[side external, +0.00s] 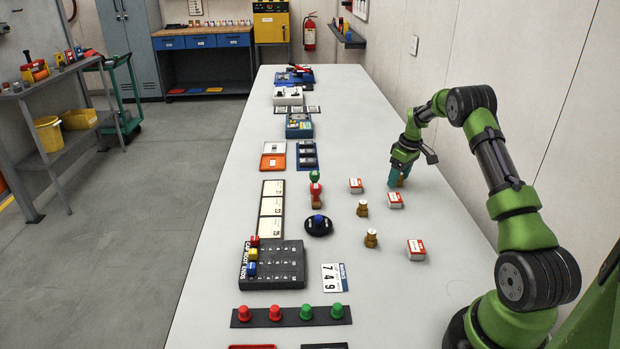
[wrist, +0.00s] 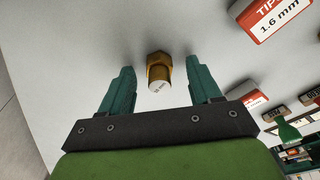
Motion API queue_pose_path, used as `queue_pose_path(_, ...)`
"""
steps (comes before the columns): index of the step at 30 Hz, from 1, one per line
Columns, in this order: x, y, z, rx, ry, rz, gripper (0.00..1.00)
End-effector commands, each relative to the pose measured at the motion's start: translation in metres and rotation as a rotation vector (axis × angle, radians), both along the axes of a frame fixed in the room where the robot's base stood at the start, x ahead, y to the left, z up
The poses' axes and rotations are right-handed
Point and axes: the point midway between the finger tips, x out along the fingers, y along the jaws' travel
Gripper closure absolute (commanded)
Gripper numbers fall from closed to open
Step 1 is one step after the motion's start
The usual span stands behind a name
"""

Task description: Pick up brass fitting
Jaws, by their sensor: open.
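A brass fitting (wrist: 158,65) with a hexagonal body and a white-labelled end shows in the wrist view, lying between the tips of my gripper's two teal fingers (wrist: 160,74). The fingers are apart, with a gap on both sides of the fitting. In the side view my gripper (side external: 399,176) points down close to the table, and the fitting there is mostly hidden by the fingers. Two more brass fittings stand on the table nearer the camera, one (side external: 362,209) and another (side external: 371,239).
Red-and-white tip boxes stand close by: one (side external: 395,200) just in front of my gripper, one (side external: 356,186) to its left, one (side external: 416,250) nearer the camera. A stamp (side external: 315,192) and a dark round base (side external: 318,226) stand further left. The table (side external: 440,215) is clear to the right.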

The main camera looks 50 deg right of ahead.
Motion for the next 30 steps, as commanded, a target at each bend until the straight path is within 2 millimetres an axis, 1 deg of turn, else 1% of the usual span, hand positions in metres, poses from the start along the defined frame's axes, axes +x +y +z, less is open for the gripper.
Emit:
queue_pose_path(1,0.0,0.0,0.0,0.0,0.0,0.0,0.39)
queue_pose_path(2,0.0,0.0,0.0,0.0,0.0,0.0,0.43)
queue_pose_path(12,0.0,0.0,0.001,0.0,0.0,0.0,0.95)
queue_pose_path(13,0.0,0.0,0.001,0.0,0.0,0.0,0.99)
queue_pose_path(23,0.0,0.0,0.005,-0.001,-0.002,0.0,0.99)
queue_pose_path(26,0.0,0.0,0.012,-0.001,-0.002,-0.001,0.99)
queue_pose_path(30,0.001,-0.001,0.03,-0.003,-0.004,0.0,0.99)
